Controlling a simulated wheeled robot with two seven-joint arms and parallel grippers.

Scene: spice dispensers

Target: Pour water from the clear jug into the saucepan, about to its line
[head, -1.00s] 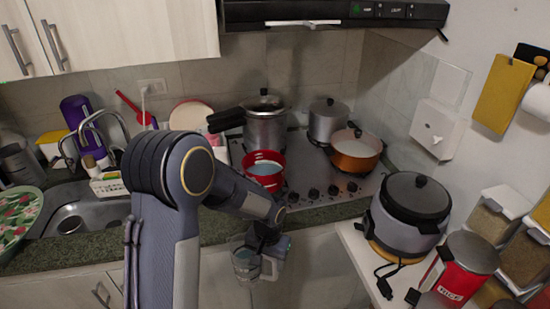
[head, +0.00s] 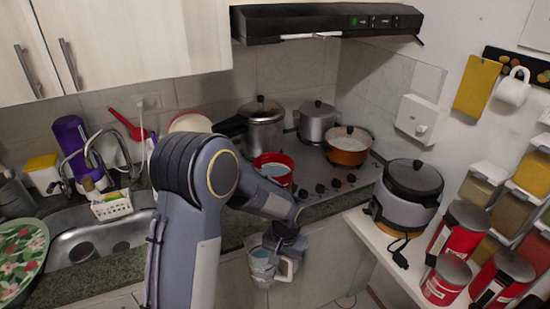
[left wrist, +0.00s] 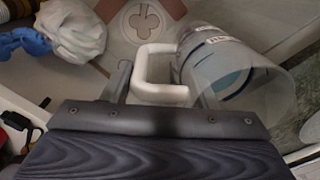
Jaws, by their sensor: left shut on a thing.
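The clear jug (head: 262,266) hangs in front of the counter, below its edge, about upright in the head view. It holds some bluish water, which also shows through its wall in the left wrist view (left wrist: 232,78). My left gripper (head: 284,238) is shut on the jug's white handle (left wrist: 162,90). The red saucepan (head: 273,168) stands on the front left of the stove, above and behind the jug, with a bluish-grey surface inside. Its line cannot be made out. My left arm passes in front of the counter. My right gripper is not in view.
On the stove (head: 335,185) stand a pressure cooker (head: 262,130), a steel pot (head: 317,120) and an orange pan (head: 347,146). A rice cooker (head: 408,190) and red canisters (head: 446,280) stand on the white shelf at right. The sink (head: 95,240) is at left.

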